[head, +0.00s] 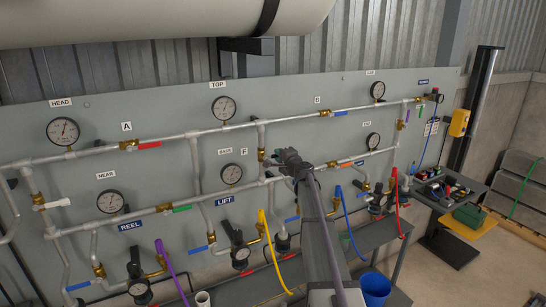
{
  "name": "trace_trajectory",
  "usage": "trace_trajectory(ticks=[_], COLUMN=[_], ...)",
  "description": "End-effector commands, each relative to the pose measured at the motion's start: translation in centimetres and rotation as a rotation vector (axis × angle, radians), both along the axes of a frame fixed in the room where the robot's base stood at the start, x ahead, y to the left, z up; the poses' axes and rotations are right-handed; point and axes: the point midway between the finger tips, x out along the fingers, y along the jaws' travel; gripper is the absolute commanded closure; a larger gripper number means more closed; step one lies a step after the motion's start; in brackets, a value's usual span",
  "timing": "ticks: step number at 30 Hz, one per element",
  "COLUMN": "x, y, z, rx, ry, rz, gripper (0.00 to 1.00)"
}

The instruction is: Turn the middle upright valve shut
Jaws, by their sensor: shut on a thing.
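The middle upright valve (261,155) is a brass body on the short upright pipe between the upper and lower pipe runs, just right of the label F. My gripper (288,160) is at its right side, in front of the panel, with the arm reaching up from the bottom of the view. The gripper is shut on the valve's handle. The handle is hidden behind the jaws, so its angle cannot be told.
Other valves include one with a red lever (148,145), one with a green lever (181,209) and one with a white lever (56,203). Gauges line the grey panel (290,95). Coloured hoses hang below. A blue bucket (375,288) stands near the bench.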

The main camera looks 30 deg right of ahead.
Motion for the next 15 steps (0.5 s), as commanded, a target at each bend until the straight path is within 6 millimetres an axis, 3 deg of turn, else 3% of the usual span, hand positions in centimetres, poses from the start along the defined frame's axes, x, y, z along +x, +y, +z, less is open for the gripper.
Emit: trace_trajectory(ticks=[1,2,9,15], x=[-0.01,-0.01,0.00,0.00], y=[0.12,0.13,0.12,0.11], z=[-0.03,-0.03,-0.02,-0.01], rx=[0.003,0.003,0.001,0.001], ry=[0.000,0.000,0.000,0.000], rz=[0.002,0.002,0.002,0.001], gripper=[1.00,0.79,0.56,0.56])
